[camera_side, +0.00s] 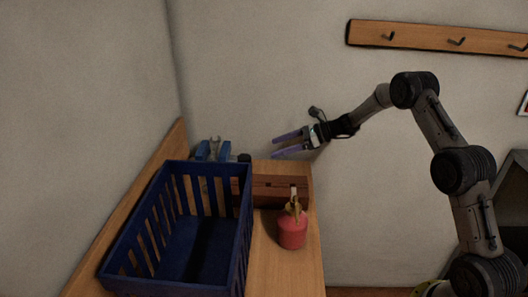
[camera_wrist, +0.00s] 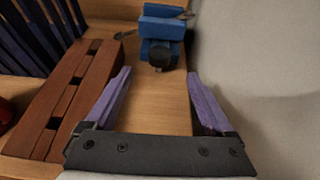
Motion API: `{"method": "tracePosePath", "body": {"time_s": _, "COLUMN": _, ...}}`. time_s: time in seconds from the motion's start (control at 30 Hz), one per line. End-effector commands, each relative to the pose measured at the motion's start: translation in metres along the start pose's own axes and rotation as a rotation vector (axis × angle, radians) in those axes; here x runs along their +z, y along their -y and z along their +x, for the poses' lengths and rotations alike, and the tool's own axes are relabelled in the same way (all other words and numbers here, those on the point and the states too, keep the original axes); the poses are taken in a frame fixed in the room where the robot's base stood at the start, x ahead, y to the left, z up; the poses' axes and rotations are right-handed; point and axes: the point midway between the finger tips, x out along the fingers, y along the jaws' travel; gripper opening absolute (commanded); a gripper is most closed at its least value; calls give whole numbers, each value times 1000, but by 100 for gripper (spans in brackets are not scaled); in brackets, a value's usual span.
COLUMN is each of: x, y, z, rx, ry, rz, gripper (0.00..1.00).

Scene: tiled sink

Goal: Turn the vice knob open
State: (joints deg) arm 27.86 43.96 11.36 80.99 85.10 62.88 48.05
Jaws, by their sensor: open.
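A blue vice (camera_wrist: 163,27) sits on the wooden bench at the top centre of the wrist view. Its dark round knob (camera_wrist: 160,56) faces my gripper. In the side view the vice (camera_side: 203,151) stands at the back of the bench, partly hidden behind the blue crate. The dark knob (camera_side: 244,158) shows at its right. My gripper (camera_side: 275,147) is open and empty, above the bench to the right of the knob and apart from it. In the wrist view its purple fingers (camera_wrist: 158,73) are spread, with the knob beyond and between their tips.
A blue slatted crate (camera_side: 248,215) fills the left of the bench. A brown wooden rack (camera_wrist: 72,100) lies beside the approach to the vice. A red pot-like object (camera_side: 292,230) stands at the front right. A wall is close on the right in the wrist view.

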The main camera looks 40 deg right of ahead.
Motion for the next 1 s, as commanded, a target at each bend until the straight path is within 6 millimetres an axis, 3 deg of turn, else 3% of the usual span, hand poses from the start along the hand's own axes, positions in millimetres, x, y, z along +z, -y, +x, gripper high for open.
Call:
{"method": "tracePosePath", "body": {"time_s": 0.23, "x": 0, "y": 0, "z": -26, "rx": 1, "ry": 0, "rz": 1, "gripper": 88}}
{"method": "tracePosePath", "body": {"time_s": 0.67, "x": 2, "y": -3, "z": -25, "rx": 8, "ry": 0, "rz": -4, "gripper": 88}}
{"method": "tracePosePath", "body": {"time_s": 0.77, "x": 28, "y": -9, "z": -22, "rx": 16, "ry": 11, "rz": -50, "gripper": 88}}
{"method": "tracePosePath", "body": {"time_s": 0.87, "x": 78, "y": -25, "z": -23, "rx": 24, "ry": 32, "rz": -134, "gripper": 88}}
{"method": "tracePosePath", "body": {"time_s": 1.0, "x": 148, "y": -82, "z": -32, "rx": 77, "ry": 21, "rz": -293, "gripper": 88}}
